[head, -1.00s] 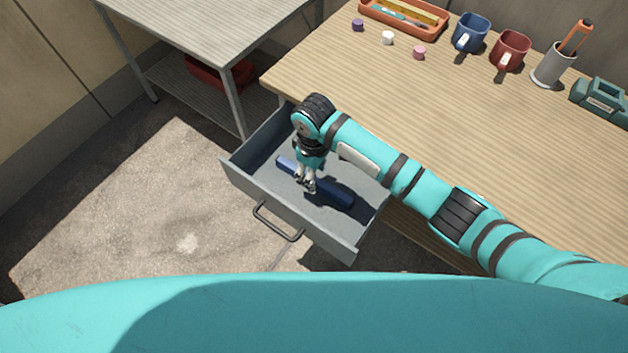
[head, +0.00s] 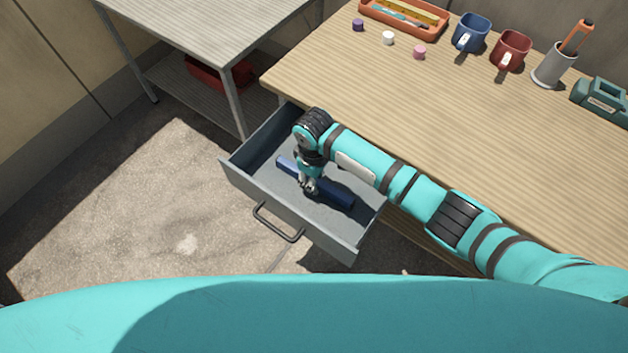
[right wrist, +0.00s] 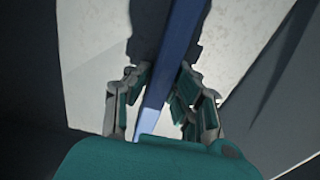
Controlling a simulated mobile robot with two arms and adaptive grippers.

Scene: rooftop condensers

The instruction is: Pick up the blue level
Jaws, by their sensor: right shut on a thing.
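The blue level (head: 335,192) is a long dark blue bar lying in the open grey drawer (head: 240,178). My right gripper (head: 308,187) reaches down into the drawer at the middle of the level, with its fingers shut on it. In the right wrist view the level (right wrist: 180,50) runs between the two fingers of my right gripper (right wrist: 160,95). My arm covers part of the level in the head view. My left gripper is not in view.
The drawer has a dark handle (head: 277,222) on its front and is pulled out from under the wooden workbench (head: 430,110). Mugs, an orange tray (head: 405,18), small caps and a pen cup (head: 552,66) stand on the bench. A metal table (head: 205,25) stands at left.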

